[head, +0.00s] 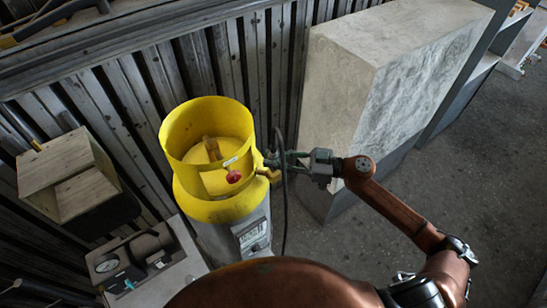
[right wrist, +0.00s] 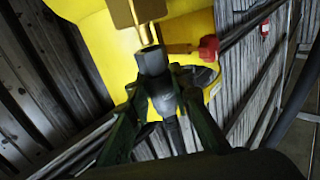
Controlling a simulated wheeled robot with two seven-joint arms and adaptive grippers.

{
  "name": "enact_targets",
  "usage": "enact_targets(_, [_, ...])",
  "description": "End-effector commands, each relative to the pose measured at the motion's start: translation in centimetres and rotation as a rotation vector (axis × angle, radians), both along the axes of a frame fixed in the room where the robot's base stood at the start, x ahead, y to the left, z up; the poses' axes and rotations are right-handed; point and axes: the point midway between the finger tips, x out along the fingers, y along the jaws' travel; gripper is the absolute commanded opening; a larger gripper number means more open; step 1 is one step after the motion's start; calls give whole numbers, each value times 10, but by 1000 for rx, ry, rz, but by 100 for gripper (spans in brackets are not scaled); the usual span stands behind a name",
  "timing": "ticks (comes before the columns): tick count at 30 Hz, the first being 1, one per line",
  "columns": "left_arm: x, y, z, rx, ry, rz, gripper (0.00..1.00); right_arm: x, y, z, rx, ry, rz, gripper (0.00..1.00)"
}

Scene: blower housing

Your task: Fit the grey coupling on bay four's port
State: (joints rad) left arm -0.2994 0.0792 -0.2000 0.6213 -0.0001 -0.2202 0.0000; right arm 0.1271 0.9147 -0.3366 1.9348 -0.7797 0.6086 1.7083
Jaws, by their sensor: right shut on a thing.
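A yellow-collared cylinder (head: 218,205) stands upright left of centre in the head view, with a red valve knob (head: 233,176) inside its collar. A brass port (head: 263,171) shows at the collar's right side; it is also in the right wrist view (right wrist: 144,32). My right gripper (head: 278,160) is shut on the grey coupling (right wrist: 153,62), just right of the collar. The coupling's open end faces the brass port and is close to it. I cannot tell whether they touch or whether the coupling is seated. No bay number is readable. My left gripper is not in view.
A dark hose (head: 285,210) hangs below the right gripper. A large pale stone-like block (head: 345,85) stands to the right. A boxy unit (head: 70,180) and a gauge device (head: 125,263) are at left. A ribbed wall (head: 255,60) runs behind. Open floor (head: 450,165) lies right.

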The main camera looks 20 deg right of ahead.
Motion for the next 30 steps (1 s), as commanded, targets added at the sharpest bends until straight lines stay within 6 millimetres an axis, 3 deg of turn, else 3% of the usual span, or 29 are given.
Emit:
enact_targets(29, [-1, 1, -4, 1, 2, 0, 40, 0, 0, -23, 1, 0, 0, 0])
enact_targets(30, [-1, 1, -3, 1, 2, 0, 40, 0, 0, -23, 1, 0, 0, 22])
